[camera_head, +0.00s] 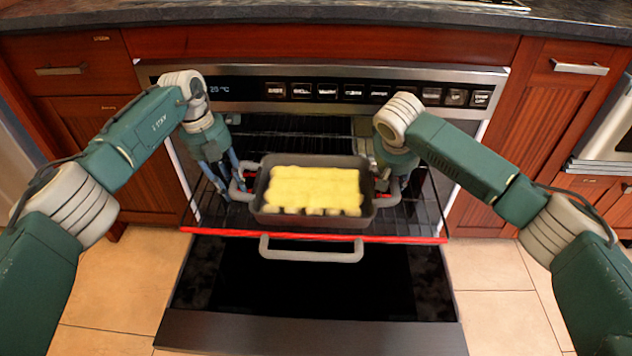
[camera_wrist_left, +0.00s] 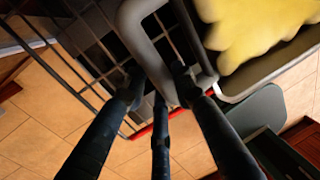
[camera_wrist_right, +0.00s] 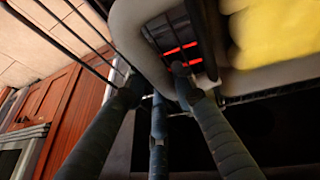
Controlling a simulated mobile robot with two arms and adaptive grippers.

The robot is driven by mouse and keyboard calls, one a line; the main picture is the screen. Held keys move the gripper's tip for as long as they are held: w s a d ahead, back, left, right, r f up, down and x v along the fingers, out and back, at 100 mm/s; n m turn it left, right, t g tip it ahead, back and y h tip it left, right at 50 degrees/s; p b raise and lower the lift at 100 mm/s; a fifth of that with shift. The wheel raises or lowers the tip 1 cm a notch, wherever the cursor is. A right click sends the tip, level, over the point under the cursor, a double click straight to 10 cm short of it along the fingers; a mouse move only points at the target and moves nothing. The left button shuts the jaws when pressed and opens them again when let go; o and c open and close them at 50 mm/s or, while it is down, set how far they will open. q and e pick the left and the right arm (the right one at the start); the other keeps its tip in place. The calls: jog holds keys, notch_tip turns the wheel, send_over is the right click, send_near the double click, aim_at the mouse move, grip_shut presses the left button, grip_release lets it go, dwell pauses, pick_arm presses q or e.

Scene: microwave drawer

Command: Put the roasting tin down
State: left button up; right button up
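The grey roasting tin (camera_head: 369,205), filled with yellow food (camera_head: 314,187), is level over the front part of the oven rack (camera_head: 215,213). I cannot tell whether it touches the rack. My left gripper (camera_head: 226,185) has its fingers around the tin's left handle; in the left wrist view the fingers (camera_wrist_left: 157,85) close on the handle (camera_wrist_left: 146,47). My right gripper (camera_head: 388,180) is likewise at the right handle; in the right wrist view its fingers (camera_wrist_right: 156,85) close on the grey handle (camera_wrist_right: 128,30). The fingertips are partly hidden behind the handles.
The oven door (camera_head: 310,335) is folded down in front, with a grey bar handle (camera_head: 312,250) showing just below the rack's red front edge (camera_head: 215,233). The control panel (camera_head: 330,90) lies behind the tin. Wooden cabinets (camera_head: 540,130) flank the oven, and tiled floor (camera_head: 500,290) is clear beside the door.

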pick_arm(q)
jog(key=o, duration=0.4)
jog(key=shift+r, duration=0.1)
pick_arm(e)
jog(key=o, duration=0.4)
jog(key=shift+a, duration=0.1)
pick_arm(q)
jog(key=shift+o, duration=0.2)
pick_arm(e)
jog(key=shift+o, duration=0.2)
jog(key=shift+s+r, duration=0.1)
jog(key=shift+r, duration=0.05)
pick_arm(q)
jog(key=shift+r, duration=0.1)
jog(key=shift+a+r, duration=0.1)
jog(key=shift+r, duration=0.25)
pick_arm(e)
jog(key=shift+r, duration=0.2)
pick_arm(q)
notch_tip(320, 180, up, 11)
jog(key=a, duration=0.2)
pick_arm(e)
jog(key=v, duration=1.1)
jog(key=shift+r, duration=0.2)
pick_arm(q)
jog(key=shift+w, duration=0.1)
pick_arm(e)
jog(key=shift+s, duration=0.15)
